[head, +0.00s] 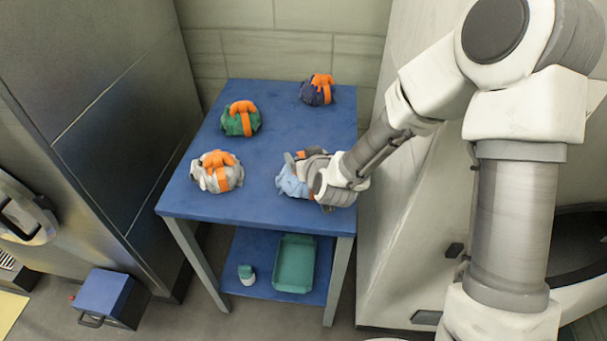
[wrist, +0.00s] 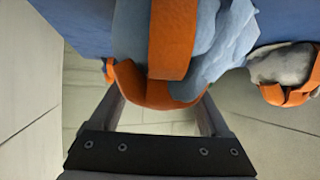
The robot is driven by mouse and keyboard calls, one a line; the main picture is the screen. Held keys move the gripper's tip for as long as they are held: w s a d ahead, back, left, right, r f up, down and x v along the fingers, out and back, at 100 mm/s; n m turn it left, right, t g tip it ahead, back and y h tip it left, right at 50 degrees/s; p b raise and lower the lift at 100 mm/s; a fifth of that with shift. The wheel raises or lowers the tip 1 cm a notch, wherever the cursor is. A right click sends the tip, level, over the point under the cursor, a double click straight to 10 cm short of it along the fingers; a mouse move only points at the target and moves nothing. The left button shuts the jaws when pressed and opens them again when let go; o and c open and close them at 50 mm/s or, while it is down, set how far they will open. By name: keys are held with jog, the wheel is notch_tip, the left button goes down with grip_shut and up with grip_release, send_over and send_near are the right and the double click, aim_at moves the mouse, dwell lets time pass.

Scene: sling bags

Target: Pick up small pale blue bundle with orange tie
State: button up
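The small pale blue bundle (head: 291,182) rests on the blue table near its front right, partly hidden by my gripper (head: 306,166). In the wrist view the pale blue bundle (wrist: 228,45) fills the top middle, with a broad orange tie (wrist: 172,40) running down it. The tie's lower loop lies between the two fingers of my gripper (wrist: 158,98). The fingers stand wide apart on either side of the loop. Their tips are partly hidden by the tie, and firm contact is not visible.
The blue table (head: 255,208) also bears a grey-white bundle (head: 217,172), a green bundle (head: 240,119) and a dark blue bundle (head: 316,91), all orange-tied. A green tray (head: 294,264) and a small jar (head: 246,274) sit on the lower shelf. Cabinets stand on both sides.

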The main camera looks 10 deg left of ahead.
grip_shut()
jog(key=shift+r, duration=0.1)
